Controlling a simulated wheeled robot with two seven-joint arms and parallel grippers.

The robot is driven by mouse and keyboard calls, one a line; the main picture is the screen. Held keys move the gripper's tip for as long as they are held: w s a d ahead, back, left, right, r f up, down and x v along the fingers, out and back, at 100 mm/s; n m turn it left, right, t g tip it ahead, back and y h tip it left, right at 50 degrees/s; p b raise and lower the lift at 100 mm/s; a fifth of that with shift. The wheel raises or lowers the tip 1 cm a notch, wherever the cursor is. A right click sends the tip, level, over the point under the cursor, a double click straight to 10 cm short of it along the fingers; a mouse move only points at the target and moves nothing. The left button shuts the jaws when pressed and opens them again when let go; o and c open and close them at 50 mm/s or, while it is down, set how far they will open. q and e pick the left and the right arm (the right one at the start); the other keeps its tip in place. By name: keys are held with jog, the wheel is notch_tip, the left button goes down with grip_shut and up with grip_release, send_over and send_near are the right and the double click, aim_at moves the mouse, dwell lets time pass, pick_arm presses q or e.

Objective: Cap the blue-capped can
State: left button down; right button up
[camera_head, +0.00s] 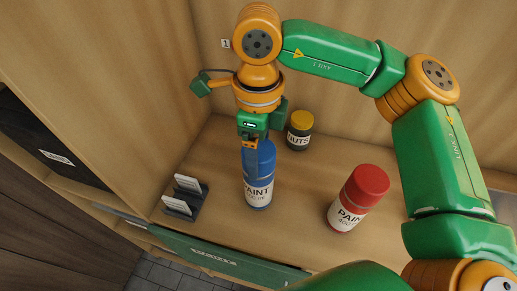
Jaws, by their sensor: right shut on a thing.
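The blue-capped can (259,193), with a white PAINT label, stands upright on the wooden bench, below my right gripper. My right gripper (250,148) comes down from above and is shut at the can's blue top. The gripper's fingers hide part of the blue cap (267,154). I cannot tell whether the cap sits fully down on the can. My left gripper is not in view.
A red-capped PAINT can (357,198) stands to the right. A NUTS jar (299,130) with a yellow lid stands behind. A dark holder with white cards (186,197) is to the left. Wooden walls (120,80) close off the left and back.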

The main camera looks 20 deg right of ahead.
dwell(0.3)
jog(key=o, duration=1.2)
jog(key=shift+c, duration=0.2)
notch_tip(320, 180, up, 7)
jog(key=p, duration=0.5)
grip_shut()
